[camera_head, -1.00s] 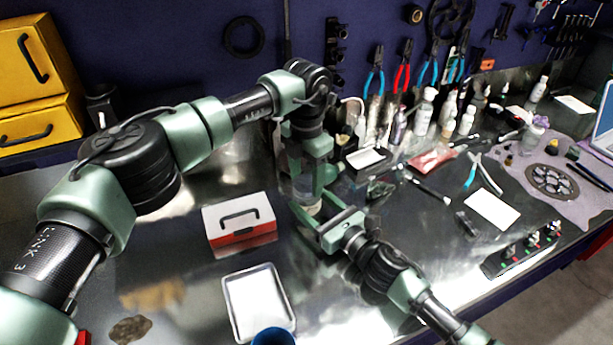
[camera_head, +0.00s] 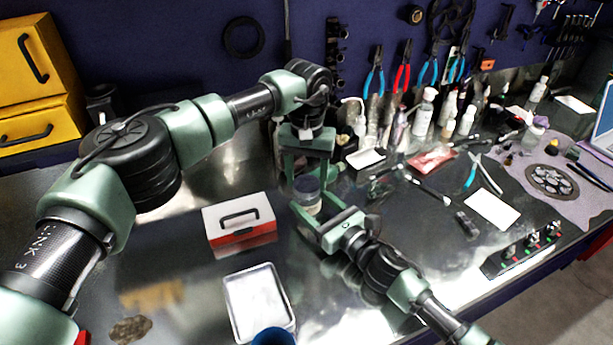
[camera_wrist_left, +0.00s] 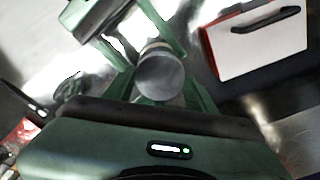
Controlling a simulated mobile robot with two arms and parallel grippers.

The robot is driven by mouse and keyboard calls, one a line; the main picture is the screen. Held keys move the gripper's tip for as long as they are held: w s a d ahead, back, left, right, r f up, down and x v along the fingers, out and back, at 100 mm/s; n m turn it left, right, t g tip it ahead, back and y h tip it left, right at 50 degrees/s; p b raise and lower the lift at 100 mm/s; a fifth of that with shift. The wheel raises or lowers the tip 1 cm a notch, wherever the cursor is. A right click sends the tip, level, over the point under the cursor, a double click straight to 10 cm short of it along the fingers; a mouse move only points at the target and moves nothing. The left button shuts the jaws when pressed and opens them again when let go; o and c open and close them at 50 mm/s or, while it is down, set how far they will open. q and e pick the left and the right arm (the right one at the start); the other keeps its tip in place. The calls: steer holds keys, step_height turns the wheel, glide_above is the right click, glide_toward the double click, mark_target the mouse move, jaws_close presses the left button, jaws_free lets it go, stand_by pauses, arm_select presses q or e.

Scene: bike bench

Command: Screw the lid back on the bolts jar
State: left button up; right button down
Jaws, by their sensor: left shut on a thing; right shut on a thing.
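The bolts jar (camera_head: 308,206) stands upright mid-bench, small and partly hidden by the grippers. Its dark grey round lid (camera_head: 306,184) is on top; it shows from above in the left wrist view (camera_wrist_left: 160,76). I cannot tell how tightly it is seated. My left gripper (camera_head: 306,178) points straight down from above, its fingers on either side of the lid, shut on it. My right gripper (camera_head: 312,210) comes in low from the front right, its fingers around the jar body, shut on it. It also shows at the top of the left wrist view (camera_wrist_left: 146,42).
A red and white box with a black handle (camera_head: 240,222) stands left of the jar. A white tray (camera_head: 232,305) and a blue cup (camera_head: 273,337) are in front. Bottles (camera_head: 424,112) stand behind right. Pliers (camera_head: 484,172) and a white card (camera_head: 493,210) lie to the right.

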arm_select(q)
steer(key=m, duration=0.3)
steer(key=shift+w+m, duration=0.1)
steer(key=shift+m, duration=0.3)
steer(key=o, duration=1.3)
steer(key=shift+r, duration=2.3)
steer(key=shift+c, duration=0.5)
